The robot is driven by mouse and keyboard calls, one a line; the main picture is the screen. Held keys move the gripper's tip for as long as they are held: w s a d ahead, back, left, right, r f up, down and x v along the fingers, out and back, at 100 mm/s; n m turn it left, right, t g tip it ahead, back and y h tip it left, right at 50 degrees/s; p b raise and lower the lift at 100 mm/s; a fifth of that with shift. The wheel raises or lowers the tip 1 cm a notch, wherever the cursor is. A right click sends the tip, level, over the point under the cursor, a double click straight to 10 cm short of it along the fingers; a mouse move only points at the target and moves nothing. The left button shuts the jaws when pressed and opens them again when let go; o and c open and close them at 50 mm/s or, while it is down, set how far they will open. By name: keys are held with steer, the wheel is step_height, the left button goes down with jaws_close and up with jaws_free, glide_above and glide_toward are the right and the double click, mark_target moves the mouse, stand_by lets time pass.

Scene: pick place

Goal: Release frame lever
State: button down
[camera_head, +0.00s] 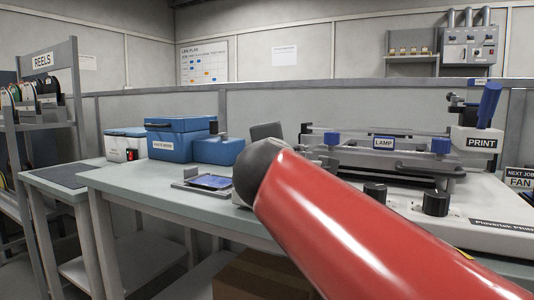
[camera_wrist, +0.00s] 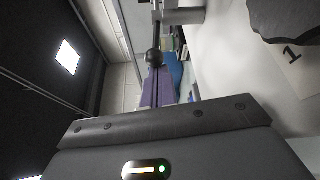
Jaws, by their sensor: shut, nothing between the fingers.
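The printer (camera_head: 483,204) stands on the bench at the right of the head view, with a sign reading PRINT and a raised blue lever (camera_head: 488,105). No lever marked as the frame lever can be read. In the wrist view my gripper (camera_wrist: 155,74) is shut and empty. A round black knob (camera_wrist: 154,57) shows just past its fingertips; I cannot tell whether they touch. My gripper is hidden in the head view.
My red arm covers the front middle of the head view and part of the printer. A blue box (camera_head: 178,142) and a small tray (camera_head: 194,183) stand on the bench to the left. A shelf marked REELS (camera_head: 42,60) is at far left.

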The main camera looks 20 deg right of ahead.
steer(key=shift+s+d, duration=0.15)
steer(key=v, duration=0.7)
steer(key=shift+s+a, duration=0.2)
steer(key=shift+s, duration=0.1)
